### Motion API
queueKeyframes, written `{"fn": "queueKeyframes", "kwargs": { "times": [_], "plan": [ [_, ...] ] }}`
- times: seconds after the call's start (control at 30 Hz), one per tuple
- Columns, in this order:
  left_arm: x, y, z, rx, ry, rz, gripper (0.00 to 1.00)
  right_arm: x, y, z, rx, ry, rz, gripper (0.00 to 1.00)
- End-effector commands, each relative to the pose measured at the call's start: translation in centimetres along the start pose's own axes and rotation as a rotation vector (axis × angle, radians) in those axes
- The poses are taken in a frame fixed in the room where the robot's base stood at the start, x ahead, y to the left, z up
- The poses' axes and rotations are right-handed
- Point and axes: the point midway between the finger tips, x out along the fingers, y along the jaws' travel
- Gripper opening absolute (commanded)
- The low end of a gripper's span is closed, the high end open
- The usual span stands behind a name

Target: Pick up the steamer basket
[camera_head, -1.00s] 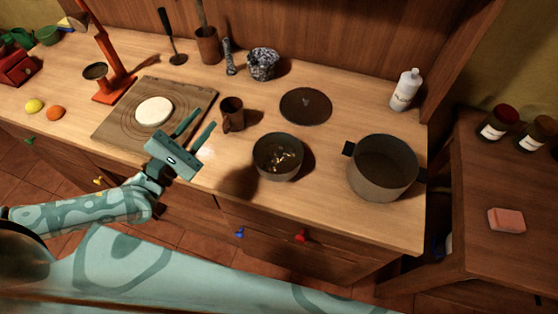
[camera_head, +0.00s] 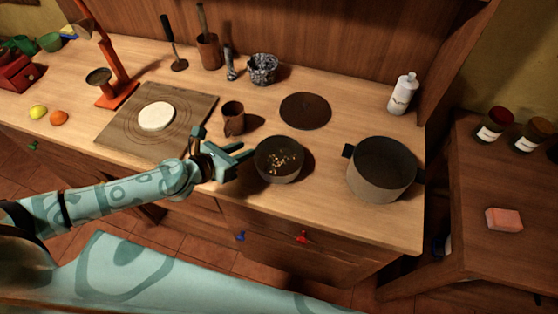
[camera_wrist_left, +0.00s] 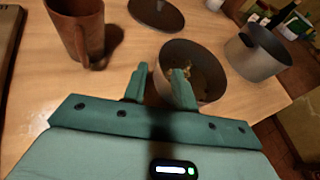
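The steamer basket appears to be the round, dark-walled vessel (camera_head: 279,178) with small yellowish bits inside, near the counter's front edge. It also shows in the left wrist view (camera_wrist_left: 205,92), just beyond my fingers. My left gripper (camera_head: 246,151) is at its left side, fingers pointing right toward its rim. In the left wrist view the gripper (camera_wrist_left: 160,72) has a gap between its fingers. The right finger overlaps the vessel's near left wall in the picture, and the left finger is outside it. I cannot tell whether they touch. My right gripper is not in view.
A large pot (camera_head: 380,180) stands to the right and a brown mug (camera_head: 233,119) behind my gripper. A dark round lid or plate (camera_head: 305,111) lies behind the vessel. A board (camera_head: 120,122) with a white disc is at the left. The counter between vessel and pot is clear.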

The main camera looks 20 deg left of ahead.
Motion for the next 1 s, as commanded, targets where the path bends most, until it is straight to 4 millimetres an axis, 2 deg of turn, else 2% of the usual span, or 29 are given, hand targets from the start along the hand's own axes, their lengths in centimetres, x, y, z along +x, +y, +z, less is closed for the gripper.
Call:
{"fn": "queueKeyframes", "kwargs": {
  "times": [0.1, 0.27, 0.5, 0.63, 0.8, 0.83, 0.9, 0.93, 1.0],
  "plan": [
    [1.8, 0.0, -0.1, -0.002, -0.001, 0.001, 0.28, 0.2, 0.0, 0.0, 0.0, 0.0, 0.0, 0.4],
    [3.0, -0.1, -0.1, -0.001, 0.0, 0.001, 0.28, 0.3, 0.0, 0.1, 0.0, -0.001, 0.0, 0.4],
    [6.8, -0.5, -0.5, 0.0, -0.001, 0.0, 0.28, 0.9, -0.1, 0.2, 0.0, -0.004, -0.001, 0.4],
    [7.6, -0.5, -0.5, 0.0, 0.001, 0.001, 0.28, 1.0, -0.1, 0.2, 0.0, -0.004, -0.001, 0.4],
    [7.6, -0.5, -0.4, 0.0, 0.001, 0.001, 0.28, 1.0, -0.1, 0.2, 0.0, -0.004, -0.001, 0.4],
    [7.6, -0.5, -0.4, 0.0, 0.001, 0.001, 0.25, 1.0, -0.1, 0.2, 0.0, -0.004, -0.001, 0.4],
    [7.6, -0.5, -0.4, 0.0, 0.001, 0.001, 0.06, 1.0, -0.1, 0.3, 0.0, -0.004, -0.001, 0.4],
    [7.6, -0.5, -0.4, 0.0, 0.001, 0.001, 0.0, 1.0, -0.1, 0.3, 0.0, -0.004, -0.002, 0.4],
    [7.5, -0.5, -0.5, 0.0, 0.002, 0.001, 0.0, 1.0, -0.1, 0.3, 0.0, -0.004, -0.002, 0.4]
  ]
}}
